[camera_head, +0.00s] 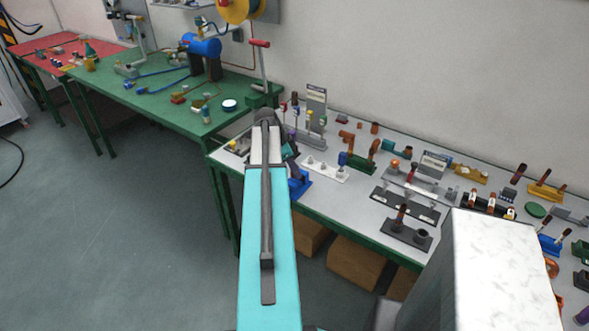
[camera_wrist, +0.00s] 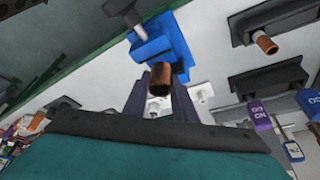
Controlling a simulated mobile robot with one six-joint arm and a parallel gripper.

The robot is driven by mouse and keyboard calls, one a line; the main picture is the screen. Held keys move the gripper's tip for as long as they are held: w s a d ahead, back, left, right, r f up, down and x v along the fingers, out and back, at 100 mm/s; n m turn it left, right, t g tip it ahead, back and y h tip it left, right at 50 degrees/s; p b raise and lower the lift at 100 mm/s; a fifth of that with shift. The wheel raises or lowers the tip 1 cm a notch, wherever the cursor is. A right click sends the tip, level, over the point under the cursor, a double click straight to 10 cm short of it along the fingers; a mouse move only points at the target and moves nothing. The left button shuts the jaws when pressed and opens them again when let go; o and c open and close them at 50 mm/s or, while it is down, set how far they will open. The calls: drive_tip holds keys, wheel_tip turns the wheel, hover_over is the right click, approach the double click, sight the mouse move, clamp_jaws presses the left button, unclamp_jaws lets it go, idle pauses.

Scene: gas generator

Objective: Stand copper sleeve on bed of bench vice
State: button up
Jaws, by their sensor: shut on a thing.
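The copper sleeve (camera_wrist: 160,78) is a short brown-orange tube with a dark open end. In the wrist view it sits between the two dark fingers of my gripper (camera_wrist: 160,92), which is shut on it. The blue bench vice (camera_wrist: 158,42) is just beyond the sleeve in that view, overlapping it; I cannot tell whether they touch. In the head view the vice (camera_head: 299,184) stands at the front edge of the grey-topped bench, beside the end of my arm. There my arm hides the sleeve and most of my gripper.
The grey bench (camera_head: 334,196) holds several fixtures near the vice, including a white block with pegs (camera_head: 325,170) and a black base with a copper-coloured post (camera_head: 407,232). A green bench (camera_head: 150,98) stands to the left. Cardboard boxes (camera_head: 357,264) lie underneath.

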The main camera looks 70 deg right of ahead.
drive_tip(key=shift+f, duration=0.45)
drive_tip(key=o, duration=0.9)
drive_tip(key=shift+o, duration=0.2)
drive_tip(key=shift+w+r, duration=0.1)
drive_tip(key=shift+r, duration=0.1)
drive_tip(key=b+v, duration=0.3)
drive_tip(key=v, duration=1)
drive_tip(key=shift+a+r+b, duration=0.15)
drive_tip(key=shift+r+b, duration=0.15)
drive_tip(key=shift+b, duration=0.05)
